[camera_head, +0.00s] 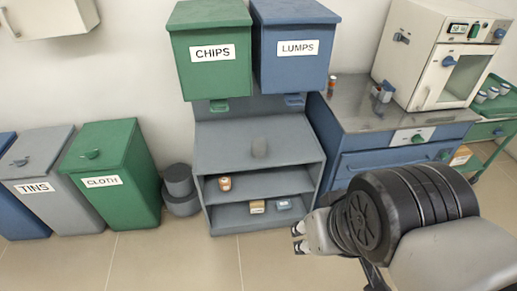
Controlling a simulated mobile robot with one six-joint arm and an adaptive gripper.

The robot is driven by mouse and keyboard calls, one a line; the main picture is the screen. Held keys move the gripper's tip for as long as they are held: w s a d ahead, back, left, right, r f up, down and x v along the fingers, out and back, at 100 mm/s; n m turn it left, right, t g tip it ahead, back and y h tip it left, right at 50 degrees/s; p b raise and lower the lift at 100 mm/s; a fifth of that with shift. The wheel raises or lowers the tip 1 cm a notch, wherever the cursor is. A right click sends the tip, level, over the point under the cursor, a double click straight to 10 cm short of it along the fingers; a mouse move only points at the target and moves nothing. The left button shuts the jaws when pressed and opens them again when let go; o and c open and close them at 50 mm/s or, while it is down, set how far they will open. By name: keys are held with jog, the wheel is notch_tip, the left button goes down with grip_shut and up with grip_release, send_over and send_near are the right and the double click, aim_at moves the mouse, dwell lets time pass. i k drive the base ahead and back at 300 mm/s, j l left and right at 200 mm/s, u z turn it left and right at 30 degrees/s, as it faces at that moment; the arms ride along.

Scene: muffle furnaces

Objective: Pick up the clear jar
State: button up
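My gripper (298,238) is at the lower right of the middle, pointing left, in front of the shelf unit's lower right side. Its two fingertips appear apart with nothing between them.
Green CHIPS (210,70) and blue LUMPS (292,70) bins hang above the shelf unit. Its lower shelves hold a copper-coloured can (225,184) and small boxes (257,207). A blue bench (345,120) with a white furnace (430,75) stands right. Floor bins stand left.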

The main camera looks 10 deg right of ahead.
aim_at(260, 145)
jog(key=i+j+z, duration=1.15)
jog(key=j, duration=0.3)
jog(key=i+l, duration=0.05)
